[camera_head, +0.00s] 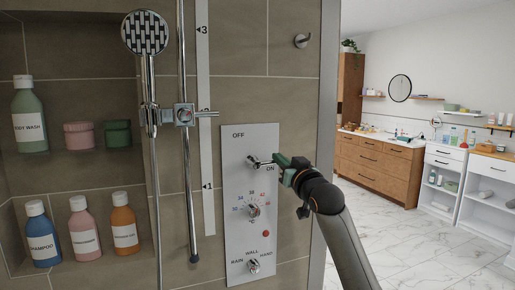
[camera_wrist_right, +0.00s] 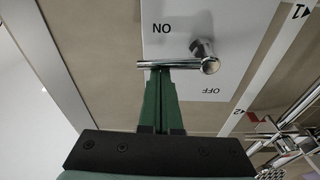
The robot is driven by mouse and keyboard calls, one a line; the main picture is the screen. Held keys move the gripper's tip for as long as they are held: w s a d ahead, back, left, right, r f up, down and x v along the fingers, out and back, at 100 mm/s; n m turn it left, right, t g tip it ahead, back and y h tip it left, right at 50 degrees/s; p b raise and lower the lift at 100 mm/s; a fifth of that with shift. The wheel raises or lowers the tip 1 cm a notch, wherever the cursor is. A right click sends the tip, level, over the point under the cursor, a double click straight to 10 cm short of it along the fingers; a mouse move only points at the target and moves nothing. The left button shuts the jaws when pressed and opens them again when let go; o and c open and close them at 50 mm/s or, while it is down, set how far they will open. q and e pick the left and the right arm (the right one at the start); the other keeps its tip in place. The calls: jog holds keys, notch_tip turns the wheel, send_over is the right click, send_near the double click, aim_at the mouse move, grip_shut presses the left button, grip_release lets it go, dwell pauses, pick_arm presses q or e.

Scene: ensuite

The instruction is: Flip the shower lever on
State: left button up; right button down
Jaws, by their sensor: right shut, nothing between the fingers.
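The chrome shower lever (camera_head: 259,162) sits on the upper part of a pale control panel (camera_head: 236,205), between the OFF mark above and the ON mark at lower right. Its handle points right, just above ON. In the right wrist view the lever (camera_wrist_right: 172,64) is a chrome bar with a round end. My right gripper (camera_head: 279,162) is shut and empty at the free end of the handle. Its green fingertips (camera_wrist_right: 160,72) meet or nearly meet the bar; I cannot tell whether they touch. My left gripper is out of view.
Below are a temperature knob (camera_head: 253,210) and a selector knob (camera_head: 253,266). A hand shower (camera_head: 145,34) on a chrome rail (camera_head: 183,150) stands left of the panel. Bottles fill the niche shelves (camera_head: 80,188). Open floor (camera_head: 410,245) lies at right.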

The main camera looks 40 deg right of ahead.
jog(key=r+p, duration=0.4)
jog(key=p, duration=0.1)
jog(key=shift+w+r, duration=0.3)
jog(key=shift+w, duration=0.1)
jog(key=b+v, duration=0.3)
jog(key=v, duration=0.7)
jog(key=shift+f, duration=0.35)
jog(key=shift+d, duration=0.1)
